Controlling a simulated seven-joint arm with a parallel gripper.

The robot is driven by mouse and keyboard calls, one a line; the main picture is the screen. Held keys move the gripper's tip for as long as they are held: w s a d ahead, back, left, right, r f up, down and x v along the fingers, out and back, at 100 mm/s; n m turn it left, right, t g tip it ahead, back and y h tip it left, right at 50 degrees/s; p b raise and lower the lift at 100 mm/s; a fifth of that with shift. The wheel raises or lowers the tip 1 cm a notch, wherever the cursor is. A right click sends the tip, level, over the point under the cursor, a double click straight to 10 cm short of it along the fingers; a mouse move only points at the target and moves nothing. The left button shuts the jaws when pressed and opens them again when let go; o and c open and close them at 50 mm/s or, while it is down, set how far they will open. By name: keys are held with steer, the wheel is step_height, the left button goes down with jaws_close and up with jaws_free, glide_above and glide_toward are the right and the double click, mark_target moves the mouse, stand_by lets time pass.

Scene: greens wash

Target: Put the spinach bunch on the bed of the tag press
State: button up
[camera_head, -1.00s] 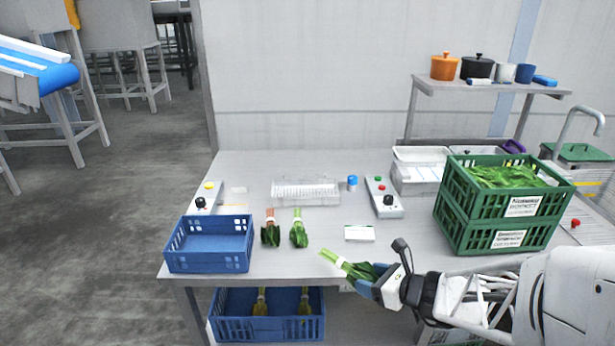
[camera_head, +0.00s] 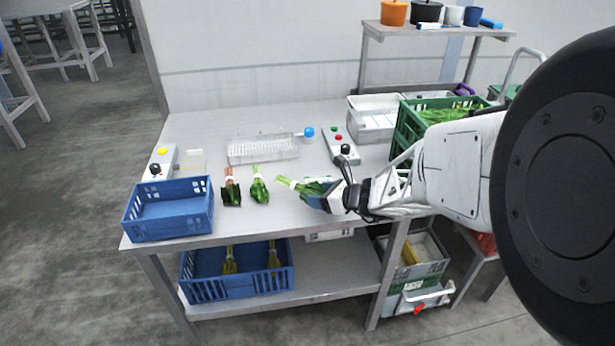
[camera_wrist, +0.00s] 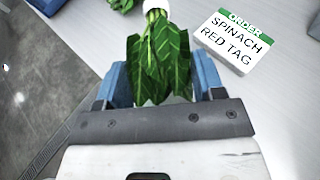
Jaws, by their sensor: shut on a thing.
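My gripper (camera_head: 322,187) is shut on a leafy green spinach bunch (camera_head: 299,186) with pale stems and a white band. It holds the bunch over the worktable, stems pointing left in the head view. In the wrist view the dark leaves (camera_wrist: 158,62) sit between the blue fingers. A small box with a yellow button and black knob (camera_head: 160,164) stands at the table's left, beside a pale plate (camera_head: 192,160). Another with red and green buttons (camera_head: 341,146) stands behind my gripper. I cannot tell which station is the tag press.
Two banded bunches (camera_head: 231,190) (camera_head: 259,188) lie left of the held one. A blue crate (camera_head: 168,222) stands at the front left. A clear ribbed tray (camera_head: 262,149) is at the back. An order card (camera_wrist: 236,40) reads "spinach red tag". A green crate (camera_head: 408,135) stands right.

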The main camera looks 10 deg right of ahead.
steer(key=shift+w+f, duration=0.15)
steer(key=shift+w, duration=1.5)
steer(key=shift+f, duration=1.75)
steer(key=shift+f, duration=0.15)
steer(key=o, duration=0.9)
steer(key=shift+o, duration=0.2)
steer(key=shift+r, duration=0.2)
steer(key=shift+s+d+r, duration=0.2)
steer(key=shift+s+d, duration=0.25)
steer(key=shift+v, duration=5.3)
